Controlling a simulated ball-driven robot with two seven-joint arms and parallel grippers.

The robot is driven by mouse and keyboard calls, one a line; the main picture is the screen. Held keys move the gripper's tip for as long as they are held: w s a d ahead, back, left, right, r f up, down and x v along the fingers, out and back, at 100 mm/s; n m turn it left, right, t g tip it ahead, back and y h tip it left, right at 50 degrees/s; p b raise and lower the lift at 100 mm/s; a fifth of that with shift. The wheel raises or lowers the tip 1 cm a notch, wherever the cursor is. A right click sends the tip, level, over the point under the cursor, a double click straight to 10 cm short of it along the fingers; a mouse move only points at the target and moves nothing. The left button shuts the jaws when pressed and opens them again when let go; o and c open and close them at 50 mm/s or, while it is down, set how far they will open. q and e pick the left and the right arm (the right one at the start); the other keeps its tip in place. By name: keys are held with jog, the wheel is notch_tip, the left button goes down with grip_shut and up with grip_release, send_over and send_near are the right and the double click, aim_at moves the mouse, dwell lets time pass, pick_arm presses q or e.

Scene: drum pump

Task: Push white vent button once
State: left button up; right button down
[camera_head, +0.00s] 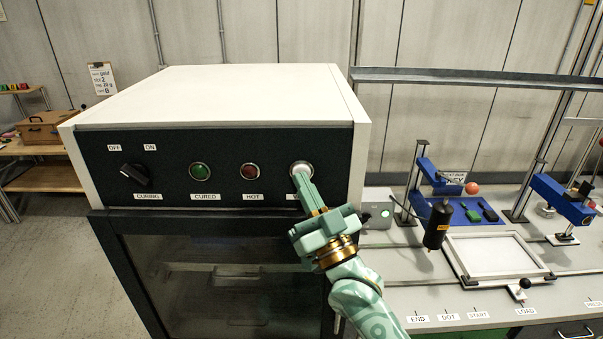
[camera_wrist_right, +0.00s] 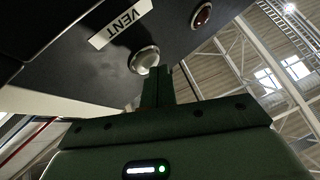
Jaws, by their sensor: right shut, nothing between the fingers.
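The white vent button (camera_head: 300,167) sits at the right end of the black control panel (camera_head: 225,163), in a metal ring. It also shows in the right wrist view (camera_wrist_right: 145,61), beside the VENT label (camera_wrist_right: 121,23). My right gripper (camera_head: 301,178) is shut and empty, its fingertips at the button's lower edge in the head view. In the right wrist view the fingertips overlap the button's edge; I cannot tell whether they touch it or press it. The label under the button is mostly hidden by the gripper. My left gripper is not in view.
A black knob (camera_head: 133,172), a green light (camera_head: 199,171) and a red light (camera_head: 249,171) share the panel. A glass door (camera_head: 220,270) is below. At right, a bench holds a blue fixture (camera_head: 425,177), a black cylinder (camera_head: 437,225) and a white framed plate (camera_head: 493,255).

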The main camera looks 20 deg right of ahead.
jog(key=shift+s+a, duration=0.2)
jog(key=shift+s, duration=0.45)
jog(key=shift+p, duration=0.3)
jog(key=s+p, duration=0.1)
jog(key=s, duration=0.1)
jog(key=s+a, duration=0.1)
jog(key=s, duration=0.1)
jog(key=shift+s+a+p, duration=0.2)
jog(key=shift+s+p, duration=0.15)
jog(key=shift+s, duration=0.05)
